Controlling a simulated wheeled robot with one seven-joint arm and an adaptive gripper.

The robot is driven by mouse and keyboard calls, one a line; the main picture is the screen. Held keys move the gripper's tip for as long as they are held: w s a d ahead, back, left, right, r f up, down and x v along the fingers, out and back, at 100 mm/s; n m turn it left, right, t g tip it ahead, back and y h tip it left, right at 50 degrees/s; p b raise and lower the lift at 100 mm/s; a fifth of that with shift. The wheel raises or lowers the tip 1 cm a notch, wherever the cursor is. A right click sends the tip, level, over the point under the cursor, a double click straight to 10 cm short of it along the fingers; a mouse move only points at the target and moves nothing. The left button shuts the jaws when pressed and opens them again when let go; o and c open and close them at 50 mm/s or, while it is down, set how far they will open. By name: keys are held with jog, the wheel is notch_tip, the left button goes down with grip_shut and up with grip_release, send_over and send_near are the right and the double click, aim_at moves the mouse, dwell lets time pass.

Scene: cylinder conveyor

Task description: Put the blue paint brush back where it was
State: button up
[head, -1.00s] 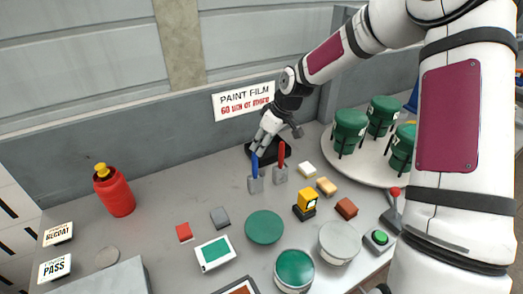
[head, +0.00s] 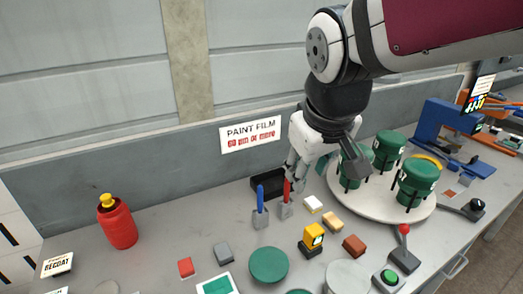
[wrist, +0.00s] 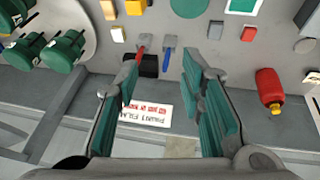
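The blue paint brush (head: 260,196) stands upright with its lower end at a grey block holder (head: 260,218). The red brush (head: 286,190) stands in a like holder (head: 284,211) just to its right. My gripper (head: 294,178) is above and behind the red brush in the head view, apart from the blue brush. In the wrist view my gripper (wrist: 162,68) is open, its green-padded fingers wide apart with nothing between them. Beyond the fingertips show the blue brush (wrist: 166,58) and the red brush (wrist: 141,51). The brushes' bristles are hidden.
A black tray (head: 263,186) lies behind the brushes by the wall. A round white turntable (head: 380,208) with green pots is to the right. A yellow gauge (head: 312,238), small blocks and a green disc (head: 268,265) lie in front. A red bottle (head: 117,223) stands left.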

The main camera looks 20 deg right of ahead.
jog(key=s+r+m+t+y, duration=0.1)
jog(key=s+m, duration=0.1)
jog(key=s, duration=0.7)
jog(key=shift+a, duration=0.4)
jog(key=shift+w+f+b, duration=0.5)
jog(key=shift+w+b, duration=0.15)
